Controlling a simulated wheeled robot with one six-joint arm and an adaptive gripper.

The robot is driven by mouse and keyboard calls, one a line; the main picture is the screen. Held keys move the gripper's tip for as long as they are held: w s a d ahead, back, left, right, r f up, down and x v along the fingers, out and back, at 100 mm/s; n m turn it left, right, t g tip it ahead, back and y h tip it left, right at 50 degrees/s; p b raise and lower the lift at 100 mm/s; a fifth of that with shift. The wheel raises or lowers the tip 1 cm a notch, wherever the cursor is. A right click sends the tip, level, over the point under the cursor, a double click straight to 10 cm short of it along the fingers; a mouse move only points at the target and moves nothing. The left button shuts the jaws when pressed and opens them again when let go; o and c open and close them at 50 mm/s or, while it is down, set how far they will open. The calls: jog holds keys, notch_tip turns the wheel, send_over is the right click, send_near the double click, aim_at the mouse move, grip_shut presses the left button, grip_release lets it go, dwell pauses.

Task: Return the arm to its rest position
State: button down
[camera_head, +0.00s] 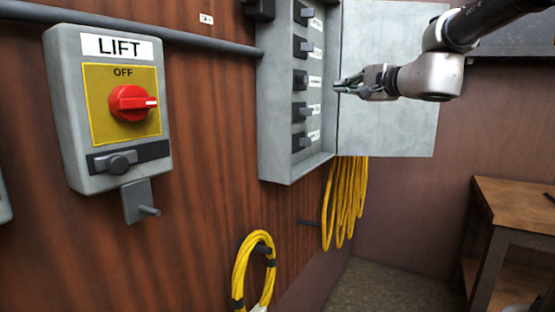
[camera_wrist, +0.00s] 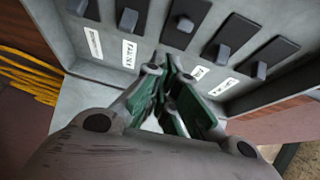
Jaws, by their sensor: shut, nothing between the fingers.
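My gripper (camera_head: 350,84) is in front of the open breaker panel (camera_head: 283,165), level with the middle of its column of switches. In the wrist view, my gripper (camera_wrist: 172,88) has its green-padded fingers together and empty, below a black breaker switch (camera_wrist: 186,24). I cannot tell whether the fingertips touch the panel. My arm (camera_head: 440,70) reaches in from the upper right across the open grey panel door (camera_head: 390,130).
Yellow cables (camera_head: 345,200) hang below the panel. A wooden workbench (camera_head: 520,205) stands at right. Floor (camera_head: 385,285) between is clear.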

jog(key=s+d+f+n+g+h, duration=0.25)
jog(key=s+f+n+g, duration=0.55)
jog(key=s+f, duration=1)
jog(key=s+d+f+n+g+h, duration=0.1)
jog(key=s+d+f+n+h, duration=0.1)
jog(key=s, duration=0.4)
jog(key=s+d+f+n+g+h, duration=0.2)
jog(key=s+d+f+h, duration=0.1)
jog(key=s+d+f, duration=0.2)
jog(key=shift+s+d+f+n, duration=0.3)
jog(key=shift+s+d, duration=0.8)
jog(key=shift+d, duration=0.05)
